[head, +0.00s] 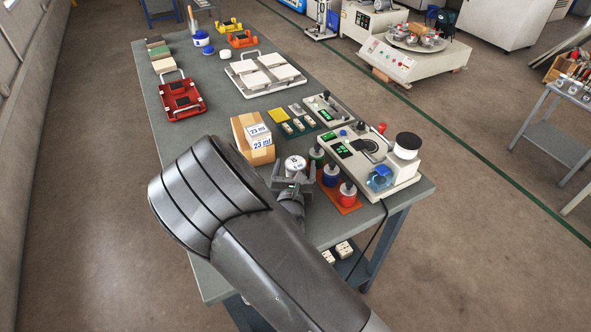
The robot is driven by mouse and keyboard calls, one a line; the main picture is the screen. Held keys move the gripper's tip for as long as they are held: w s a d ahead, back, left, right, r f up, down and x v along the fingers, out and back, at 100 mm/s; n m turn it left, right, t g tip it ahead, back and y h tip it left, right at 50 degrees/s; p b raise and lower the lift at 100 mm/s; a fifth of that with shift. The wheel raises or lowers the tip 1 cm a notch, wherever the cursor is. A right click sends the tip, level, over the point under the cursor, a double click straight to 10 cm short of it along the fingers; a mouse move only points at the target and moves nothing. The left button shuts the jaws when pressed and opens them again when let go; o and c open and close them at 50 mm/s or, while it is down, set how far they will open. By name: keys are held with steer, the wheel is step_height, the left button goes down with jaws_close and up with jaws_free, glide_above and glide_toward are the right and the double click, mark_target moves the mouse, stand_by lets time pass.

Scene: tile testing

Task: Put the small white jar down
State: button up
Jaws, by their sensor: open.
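The small white jar (295,162) with a dark-printed label on its top is near the front of the grey table (205,125). My gripper (293,178) is at the jar, with its open jaws close around or beside it. My arm comes in from the bottom and hides part of the gripper and the table. I cannot tell whether the fingers touch the jar, and its base is hidden.
Bottles on an orange tray (349,208) and a white instrument (400,175) stand close on the right. A red frame (181,97) and a white tray (239,82) are farther back.

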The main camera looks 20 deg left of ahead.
mark_target(301, 164)
steer(key=shift+w, duration=0.4)
steer(key=shift+c, duration=0.2)
steer(key=c, duration=1.2)
steer(key=shift+r, duration=0.2)
steer(key=shift+r, duration=0.6)
steer(key=r, duration=0.1)
steer(key=d+r, duration=0.1)
steer(key=r, duration=0.1)
steer(key=shift+d+r, duration=0.2)
steer(key=d+r, duration=0.6)
steer(key=d, duration=0.4)
